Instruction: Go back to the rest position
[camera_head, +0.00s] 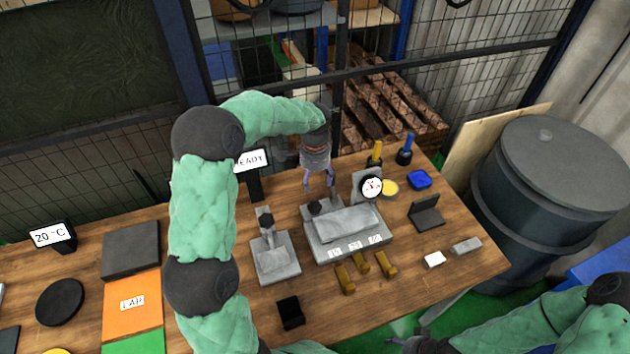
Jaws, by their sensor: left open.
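My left arm rises from the bottom of the picture, bends over the bench and reaches toward its back. My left gripper (319,187) hangs downward with its two fingers apart and nothing between them. It is just behind and above the grey grinder-like fixture (345,230); I cannot tell whether the fingertips touch anything. My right arm lies low at the bottom right. My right gripper (402,343) shows only in part at the bottom edge, in front of the bench, and its fingers are too unclear to read.
The wooden bench (455,280) holds a grey stand (273,258), a dial gauge (371,187), several brass-coloured pieces (361,264), a black block (290,312) and a READY sign (252,161). A mesh fence stands behind. A dark drum (545,200) stands at the right.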

